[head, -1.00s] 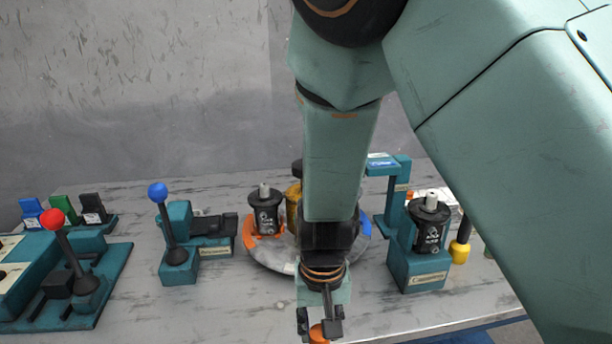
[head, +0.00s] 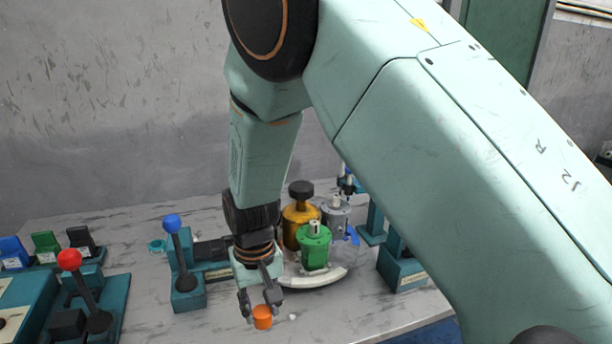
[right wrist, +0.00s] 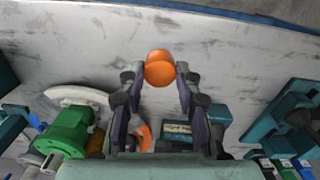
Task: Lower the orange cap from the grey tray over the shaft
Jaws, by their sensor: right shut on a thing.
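The orange cap (head: 262,318) is held between the fingertips of my right gripper (head: 259,303), above the front of the grey table. The right wrist view shows the cap (right wrist: 159,70) between the two tips of the gripper (right wrist: 159,76). A green motor (head: 315,246) with a pale shaft on top stands upright on the round turntable (head: 318,279), behind and right of the cap. A grey motor (head: 336,213) with a pale shaft stands behind it. I cannot tell which shaft is meant. No grey tray is clearly visible. My left gripper is not in view.
A gold canister (head: 299,222) with a black knob stands beside the green motor. Blue-knobbed (head: 172,221) and red-knobbed (head: 69,260) levers stand to the left. A teal stand (head: 401,268) is partly behind my arm.

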